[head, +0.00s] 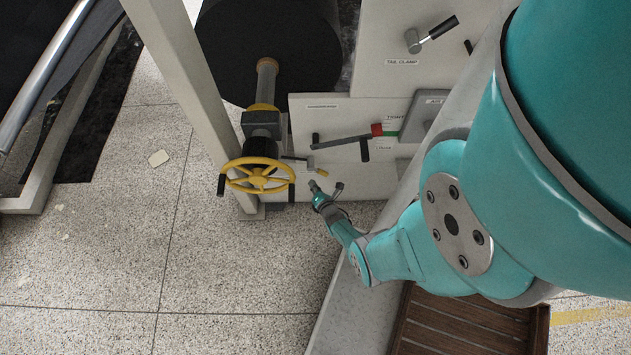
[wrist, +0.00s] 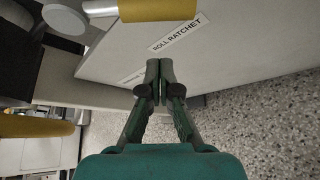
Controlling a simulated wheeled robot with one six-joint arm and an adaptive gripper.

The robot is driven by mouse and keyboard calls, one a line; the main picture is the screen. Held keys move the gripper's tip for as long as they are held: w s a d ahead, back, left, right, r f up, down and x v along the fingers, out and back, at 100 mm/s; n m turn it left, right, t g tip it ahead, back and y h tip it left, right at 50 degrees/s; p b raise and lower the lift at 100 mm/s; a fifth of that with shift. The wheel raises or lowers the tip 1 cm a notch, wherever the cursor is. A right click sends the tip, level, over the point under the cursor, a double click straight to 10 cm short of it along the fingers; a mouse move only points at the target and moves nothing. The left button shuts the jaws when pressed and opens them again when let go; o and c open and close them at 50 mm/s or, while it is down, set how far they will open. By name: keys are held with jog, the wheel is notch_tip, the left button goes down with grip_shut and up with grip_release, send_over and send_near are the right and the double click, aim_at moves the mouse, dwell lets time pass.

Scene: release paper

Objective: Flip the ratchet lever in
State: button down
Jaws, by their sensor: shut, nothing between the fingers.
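The ratchet lever (head: 312,166) is a small grey lever with a yellow end, just right of the yellow handwheel on the machine's pale panel. In the wrist view its yellow grip (wrist: 158,10) and grey rod lie across the top edge, partly cut off, above the "ROLL RATCHET" label (wrist: 176,33). My gripper (wrist: 160,64) is shut and empty, its fingertips together in front of the panel below the label, apart from the yellow grip in the picture. In the head view my gripper (head: 325,188) is small, below and slightly right of the lever.
The yellow handwheel (head: 257,187) stands close left of the lever, and yellow parts also show at the wrist view's left. A long dark lever with a red part (head: 377,130) is above right. The speckled floor (head: 120,240) at left is mostly clear.

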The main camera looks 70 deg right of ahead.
jog(key=shift+s+d+r, duration=0.4)
jog(key=shift+d+r, duration=0.2)
jog(key=shift+r, duration=0.05)
jog(key=shift+s+d+r, duration=0.4)
jog(key=shift+d+r, duration=0.2)
